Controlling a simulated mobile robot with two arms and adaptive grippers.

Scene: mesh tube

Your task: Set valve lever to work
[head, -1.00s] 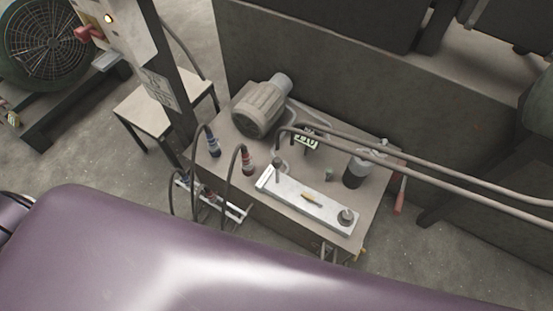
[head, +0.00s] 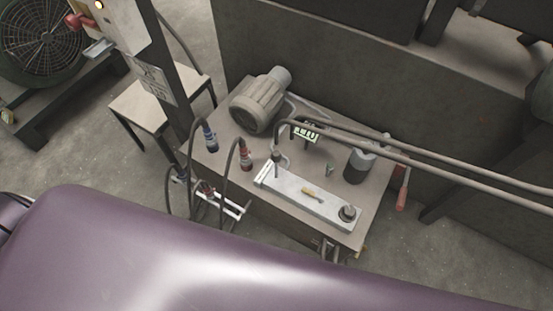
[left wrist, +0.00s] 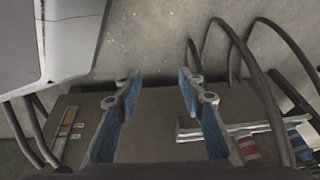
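Which part is the valve lever is not certain. In the head view, a small yellow lever (head: 312,193) lies on the pale metal plate (head: 325,205) on top of the power unit. A red-handled lever (head: 402,192) stands at the unit's right side, and a red handle (head: 80,21) sits on the post box at the upper left. In the left wrist view my left gripper (left wrist: 159,78) is open and empty, its blue-padded fingers apart above a grey-brown surface. No lever is clearly seen between the fingers. Neither gripper shows in the head view.
Hoses with a blue connector (head: 210,138) and a red connector (head: 246,157) loop over the unit's front left. A motor (head: 260,101) and dark cylinder (head: 359,166) stand on top.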

